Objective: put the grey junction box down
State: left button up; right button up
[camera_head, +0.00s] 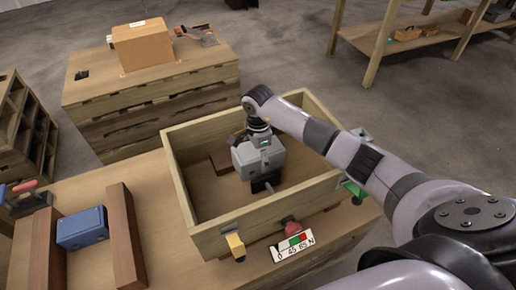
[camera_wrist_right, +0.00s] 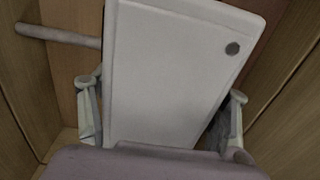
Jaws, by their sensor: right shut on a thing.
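The grey junction box (camera_head: 258,160) is inside the open wooden crate (camera_head: 212,236), near its middle. It also fills the centre of the right wrist view (camera_wrist_right: 170,75), tilted in the picture, with a round dark spot near one corner. My right gripper (camera_wrist_right: 162,112) has a finger on either side of the box and is shut on it. In the head view my right arm reaches over the crate's right wall, with the wrist above the box. I cannot tell whether the box touches the crate floor. My left gripper is not in view.
A brown block (camera_head: 221,162) lies in the crate left of the box. A blue box (camera_head: 83,228) sits between two brown bars (camera_head: 125,235) on the left. A force-scale label (camera_head: 292,246) and red knob are at the crate's front. A cardboard box (camera_head: 142,45) stands behind.

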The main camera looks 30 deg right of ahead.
jog(key=shift+w+f+b, duration=0.1)
jog(key=shift+f+b, duration=0.45)
jog(key=shift+b, duration=0.1)
jog(key=o, duration=2)
jog(key=shift+c, duration=0.2)
jog(key=shift+f, duration=0.1)
jog(key=shift+r+p, duration=0.4)
notch_tip(320, 180, up, 12)
jog(key=shift+r, duration=0.25)
